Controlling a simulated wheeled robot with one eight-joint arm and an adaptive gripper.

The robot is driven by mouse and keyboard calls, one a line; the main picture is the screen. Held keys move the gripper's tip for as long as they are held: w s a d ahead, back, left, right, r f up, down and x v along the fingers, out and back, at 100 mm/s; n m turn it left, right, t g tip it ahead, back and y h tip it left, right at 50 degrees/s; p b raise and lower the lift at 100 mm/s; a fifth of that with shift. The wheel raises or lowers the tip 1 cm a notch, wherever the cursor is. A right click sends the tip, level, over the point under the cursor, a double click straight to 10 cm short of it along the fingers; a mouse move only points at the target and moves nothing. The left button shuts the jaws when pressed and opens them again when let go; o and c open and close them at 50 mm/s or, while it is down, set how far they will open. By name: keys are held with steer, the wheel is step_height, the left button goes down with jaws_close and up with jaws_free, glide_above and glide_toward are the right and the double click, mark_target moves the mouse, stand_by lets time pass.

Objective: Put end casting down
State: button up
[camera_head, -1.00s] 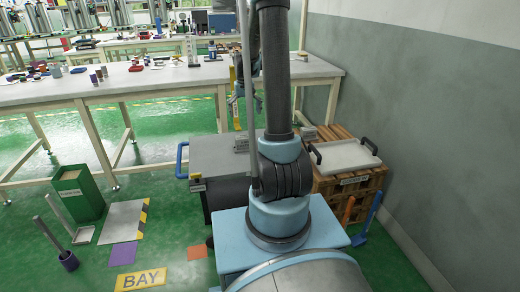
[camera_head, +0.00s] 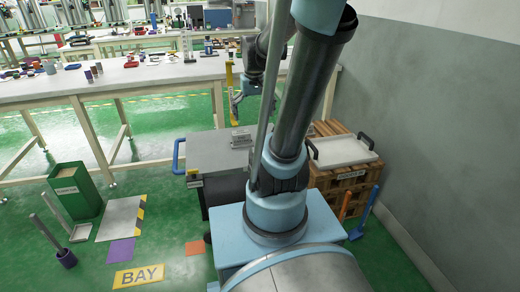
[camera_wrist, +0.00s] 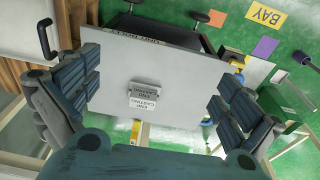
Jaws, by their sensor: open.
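The end casting (camera_head: 241,139) is a small grey block with a white label, resting on the flat grey top of a cart (camera_head: 208,155). In the wrist view the end casting (camera_wrist: 145,91) shows between my spread fingers, with its label readable, lying on the grey surface (camera_wrist: 180,65). My gripper (camera_head: 237,98) is above the casting and apart from it. Its fingers (camera_wrist: 155,98) are wide open and hold nothing.
A long white workbench (camera_head: 120,75) with many small items stands behind. A white tray (camera_head: 342,151) sits on a wooden crate (camera_head: 345,187) at right, close to a grey wall. A green bin (camera_head: 75,190) stands on the left floor. Most of the cart top is bare.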

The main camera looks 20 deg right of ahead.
steer(key=s+f, duration=0.3)
steer(key=s, duration=0.4)
steer(key=s+f, duration=0.3)
steer(key=s, duration=0.4)
steer(key=shift+s+a+f+t, duration=0.15)
steer(key=shift+a+f+t, duration=0.05)
steer(key=shift+a+t, duration=0.2)
steer(key=shift+w+f, duration=0.2)
steer(key=shift+w, duration=0.25)
